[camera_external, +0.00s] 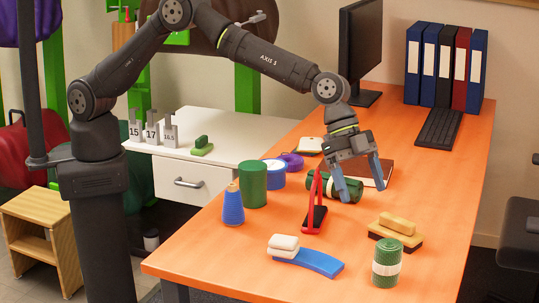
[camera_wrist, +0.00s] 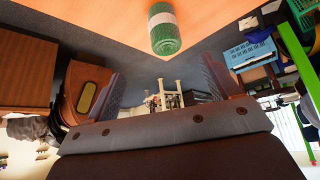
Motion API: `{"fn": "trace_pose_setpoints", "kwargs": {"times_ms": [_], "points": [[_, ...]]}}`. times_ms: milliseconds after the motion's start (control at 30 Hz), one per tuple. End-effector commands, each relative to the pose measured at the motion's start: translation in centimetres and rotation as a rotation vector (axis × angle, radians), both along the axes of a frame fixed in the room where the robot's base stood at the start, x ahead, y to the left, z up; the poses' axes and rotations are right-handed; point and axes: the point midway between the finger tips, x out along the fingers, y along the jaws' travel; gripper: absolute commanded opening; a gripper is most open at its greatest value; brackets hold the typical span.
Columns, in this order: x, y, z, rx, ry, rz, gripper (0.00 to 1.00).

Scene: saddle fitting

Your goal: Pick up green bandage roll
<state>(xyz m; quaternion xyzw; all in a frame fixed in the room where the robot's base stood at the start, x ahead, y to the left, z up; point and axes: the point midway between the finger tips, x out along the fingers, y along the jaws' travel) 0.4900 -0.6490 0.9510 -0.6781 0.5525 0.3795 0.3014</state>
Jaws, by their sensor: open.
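A green roll with a white band (camera_external: 386,262) stands upright near the table's front right edge. A green roll with a white band also shows at the table edge in the wrist view (camera_wrist: 164,30), beyond my fingertips. Another dark green roll with a light band (camera_external: 324,186) lies on its side near the table's middle. My gripper (camera_external: 363,186) is open and points down beside this lying roll; its left finger overlaps the roll in the picture. I cannot tell whether they touch. In the wrist view nothing is held between the fingers (camera_wrist: 160,72).
A red stand (camera_external: 314,205) is left of my gripper. A yellow-topped brush (camera_external: 396,228), a blue piece with white pads (camera_external: 315,261), a blue cone spool (camera_external: 233,206) and a plain green cylinder (camera_external: 253,186) stand around. A brown book (camera_external: 372,168) lies behind.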

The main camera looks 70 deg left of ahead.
Motion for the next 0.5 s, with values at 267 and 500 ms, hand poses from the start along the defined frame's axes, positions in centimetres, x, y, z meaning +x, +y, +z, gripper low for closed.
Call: {"fn": "trace_pose_setpoints", "kwargs": {"times_ms": [267,500], "points": [[0.8,-1.9,-2.6,-0.009,-0.012,-0.015,0.81],[1.3,-4.1,-6.1,-0.008,-0.012,-0.014,0.81]]}}
